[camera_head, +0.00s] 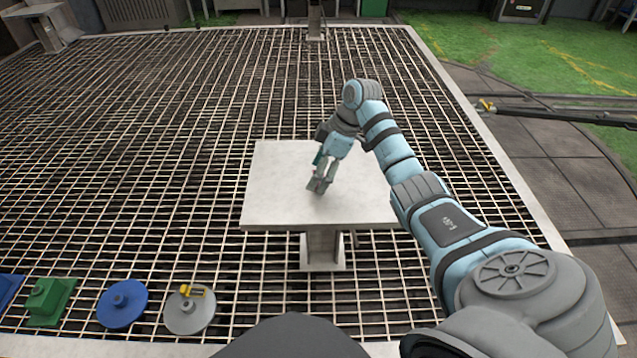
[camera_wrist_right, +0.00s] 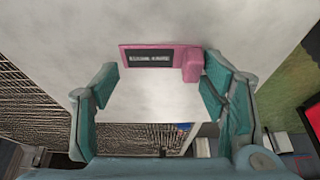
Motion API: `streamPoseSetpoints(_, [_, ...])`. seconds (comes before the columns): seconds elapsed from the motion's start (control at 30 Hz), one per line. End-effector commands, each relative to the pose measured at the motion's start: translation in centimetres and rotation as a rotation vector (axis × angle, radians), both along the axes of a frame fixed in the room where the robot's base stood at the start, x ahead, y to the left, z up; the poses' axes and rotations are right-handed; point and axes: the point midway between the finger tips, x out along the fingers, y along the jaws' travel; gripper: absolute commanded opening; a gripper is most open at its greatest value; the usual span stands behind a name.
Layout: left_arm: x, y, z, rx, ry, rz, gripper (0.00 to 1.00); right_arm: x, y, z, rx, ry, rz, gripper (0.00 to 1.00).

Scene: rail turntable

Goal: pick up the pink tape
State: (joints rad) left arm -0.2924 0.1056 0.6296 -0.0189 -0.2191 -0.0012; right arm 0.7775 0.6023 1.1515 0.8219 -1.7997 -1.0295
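The pink tape (camera_wrist_right: 152,58) shows in the right wrist view as a flat pink piece with a dark label and a raised block at its right end. It lies on the pale table top (camera_wrist_right: 150,100). My right gripper (camera_wrist_right: 160,82) is open, its two teal-lined fingers apart to the left and right of the tape, with nothing between them touching. In the head view my right gripper (camera_head: 319,184) is low over the middle of the table (camera_head: 275,200), and the tape cannot be made out there. My left gripper is not in view.
The small table stands on a wide metal grating (camera_head: 130,170). At the front left are a green block (camera_head: 48,300), a blue disc (camera_head: 122,303) and a grey disc (camera_head: 188,312) with a yellow piece. The table top around the gripper looks clear.

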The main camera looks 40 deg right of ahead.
Motion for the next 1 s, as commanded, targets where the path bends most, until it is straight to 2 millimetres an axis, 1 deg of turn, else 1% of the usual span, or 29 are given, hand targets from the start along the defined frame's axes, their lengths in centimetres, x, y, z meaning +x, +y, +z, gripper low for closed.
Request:
streamPoseSetpoints(0.03, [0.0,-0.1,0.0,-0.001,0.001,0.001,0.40,0.0,0.0,0.0,0.000,0.000,0.000,0.52])
streamPoseSetpoints(0.07, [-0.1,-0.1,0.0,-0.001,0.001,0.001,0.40,0.0,0.0,0.0,0.000,0.000,0.000,0.47])
streamPoseSetpoints(0.1, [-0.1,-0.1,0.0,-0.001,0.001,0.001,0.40,0.0,0.0,0.0,0.000,0.000,0.000,0.41])
streamPoseSetpoints(0.33, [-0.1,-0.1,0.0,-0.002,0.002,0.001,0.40,0.0,0.0,0.0,0.000,0.000,0.000,0.04])
streamPoseSetpoints(0.37, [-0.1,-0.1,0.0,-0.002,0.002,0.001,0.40,0.0,0.0,0.0,0.000,0.000,0.000,0.03])
streamPoseSetpoints(0.67, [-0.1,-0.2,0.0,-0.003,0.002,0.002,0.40,0.0,0.0,0.0,0.000,0.000,0.000,0.03])
streamPoseSetpoints(0.77, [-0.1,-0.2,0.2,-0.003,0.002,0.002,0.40,0.0,0.0,0.5,0.000,-0.001,0.000,0.03])
streamPoseSetpoints(0.87, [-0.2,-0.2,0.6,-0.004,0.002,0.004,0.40,0.1,0.0,1.6,0.001,-0.002,0.001,0.03])
streamPoseSetpoints(0.97, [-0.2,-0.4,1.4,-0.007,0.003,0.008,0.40,0.1,0.0,3.5,0.000,-0.003,0.001,0.03])
streamPoseSetpoints(1.0, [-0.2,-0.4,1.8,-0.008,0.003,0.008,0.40,0.1,0.0,4.7,0.001,-0.004,0.001,0.03])
